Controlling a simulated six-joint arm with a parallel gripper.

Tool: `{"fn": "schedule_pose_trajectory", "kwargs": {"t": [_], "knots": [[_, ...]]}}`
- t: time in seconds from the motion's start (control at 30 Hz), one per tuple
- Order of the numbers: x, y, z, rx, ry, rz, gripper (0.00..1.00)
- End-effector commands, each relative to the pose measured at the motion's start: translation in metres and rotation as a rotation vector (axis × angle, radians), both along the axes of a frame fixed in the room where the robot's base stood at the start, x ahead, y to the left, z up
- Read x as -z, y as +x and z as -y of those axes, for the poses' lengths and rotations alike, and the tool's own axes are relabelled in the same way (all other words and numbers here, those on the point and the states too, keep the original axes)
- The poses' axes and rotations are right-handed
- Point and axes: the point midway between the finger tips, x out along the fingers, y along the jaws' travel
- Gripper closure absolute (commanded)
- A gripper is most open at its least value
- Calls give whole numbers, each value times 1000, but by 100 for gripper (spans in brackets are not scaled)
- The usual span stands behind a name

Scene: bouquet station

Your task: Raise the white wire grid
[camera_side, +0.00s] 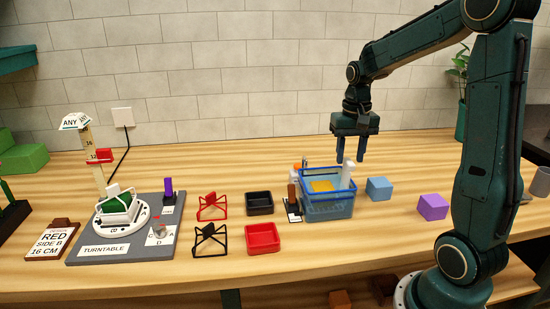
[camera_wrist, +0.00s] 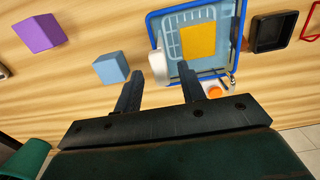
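A pale wire grid (camera_wrist: 176,49) shows in the wrist view, low inside a blue basket-like tub (camera_side: 326,208). It looks bluish there, and a yellow-orange block (camera_wrist: 198,41) covers part of it. In the side view the tub wall hides the grid, and the block (camera_side: 321,186) shows inside. A white upright cylinder (camera_side: 347,176) stands at the tub's right side; it also shows in the wrist view (camera_wrist: 159,68). My gripper (camera_side: 354,158) is open and empty, above and slightly behind the tub. Its fingers (camera_wrist: 160,82) point down, apart from everything.
A blue cube (camera_side: 379,189) and a purple cube (camera_side: 432,206) stand right of the tub. Black (camera_side: 259,202) and red (camera_side: 262,238) trays lie left, beyond a small brown-handled item (camera_side: 292,201). A turntable board (camera_side: 120,249) is further left. The table behind the cubes is clear.

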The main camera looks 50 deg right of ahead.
Motion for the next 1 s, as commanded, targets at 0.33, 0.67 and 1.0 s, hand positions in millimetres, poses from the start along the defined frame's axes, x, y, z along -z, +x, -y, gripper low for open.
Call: {"fn": "schedule_pose_trajectory", "kwargs": {"t": [0.33, 0.67, 1.0], "knots": [[11, 0, 0, 0, 1, -1, 60], [11, 0, 0, 0, 0, 0, 97], [3, 1, 1, 1, -2, 2, 100]]}}
